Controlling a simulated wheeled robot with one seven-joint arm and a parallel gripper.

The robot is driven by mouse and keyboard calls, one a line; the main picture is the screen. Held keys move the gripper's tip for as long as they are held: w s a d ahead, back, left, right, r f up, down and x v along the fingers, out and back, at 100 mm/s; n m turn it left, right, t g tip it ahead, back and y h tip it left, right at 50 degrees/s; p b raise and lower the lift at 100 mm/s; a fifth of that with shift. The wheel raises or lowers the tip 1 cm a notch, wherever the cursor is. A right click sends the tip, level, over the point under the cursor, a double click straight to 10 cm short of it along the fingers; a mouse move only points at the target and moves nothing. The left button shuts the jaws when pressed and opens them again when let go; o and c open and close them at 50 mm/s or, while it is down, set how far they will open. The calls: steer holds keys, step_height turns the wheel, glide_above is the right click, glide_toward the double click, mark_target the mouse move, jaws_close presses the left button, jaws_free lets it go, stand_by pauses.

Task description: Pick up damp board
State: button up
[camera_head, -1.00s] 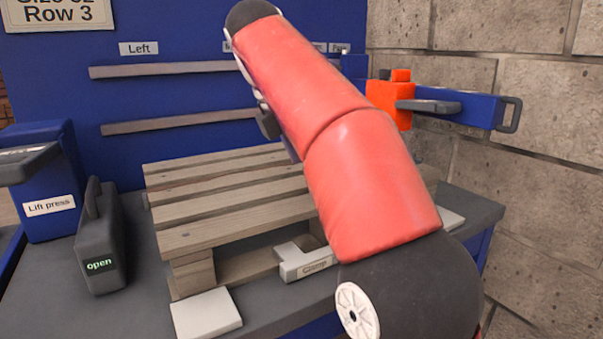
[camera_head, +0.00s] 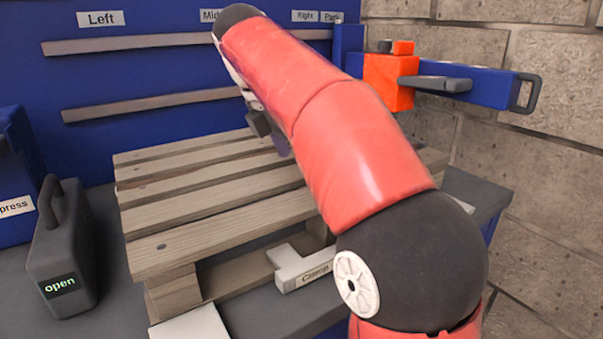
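A wooden pallet (camera_head: 205,238) of several slatted boards stands on the grey bench. Its front top board has a dark spot near the left end. No board shows a clear damp mark, so I cannot tell which one is damp. My red arm crosses in front of the pallet's right part and hides it. A dark grey part at the arm's far end (camera_head: 262,123), probably my gripper, shows above the pallet's back edge. Its fingers are mostly hidden, and I see nothing held.
A white clamp (camera_head: 297,268) sits at the pallet's front. A grey box reading "open" (camera_head: 62,250) and a blue press (camera_head: 14,180) stand left. An orange block (camera_head: 388,80) rides a blue beam (camera_head: 480,84) by the brick wall. Two rails (camera_head: 130,104) cross the blue panel behind.

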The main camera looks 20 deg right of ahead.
steer(key=shift+x, duration=1.35)
steer(key=shift+a, duration=0.1)
steer(key=c, duration=0.9)
steer(key=shift+r, duration=0.15)
